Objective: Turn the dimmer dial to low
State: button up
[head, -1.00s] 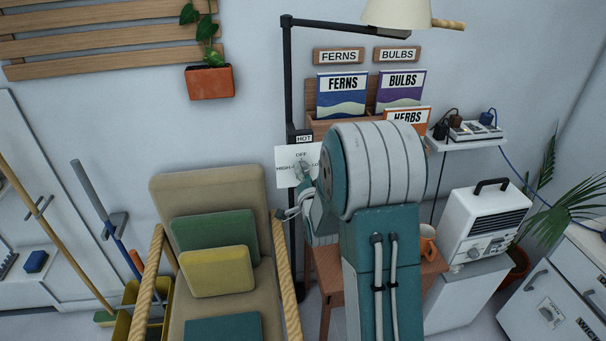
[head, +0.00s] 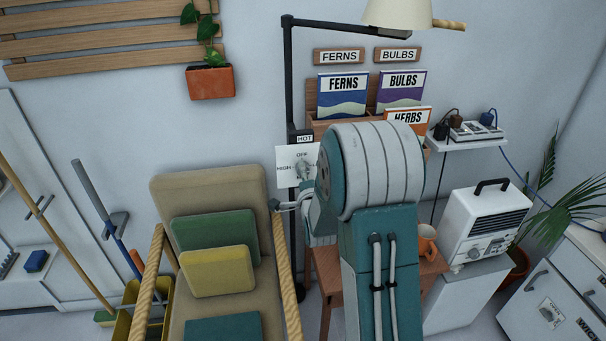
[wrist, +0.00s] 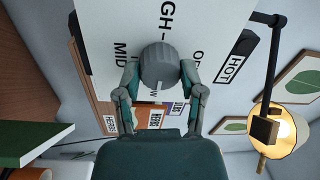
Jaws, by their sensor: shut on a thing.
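The LOW lettering is mostly hidden. I cannot tell exactly where the dial points. In the head view my arm hides most of the gripper.
A black lamp post (head: 289,80) with a HOT label stands right beside the plate. A padded chair (head: 190,195) is at the lower left.

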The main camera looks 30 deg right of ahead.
jog(key=shift+s+f, duration=0.1)
jog(key=shift+f, duration=0.05)
jog(key=o, duration=1.1)
jog(key=shift+d, duration=0.15)
jog(key=shift+o, duration=0.2)
jog(key=v, duration=0.7)
jog(key=shift+s, duration=0.15)
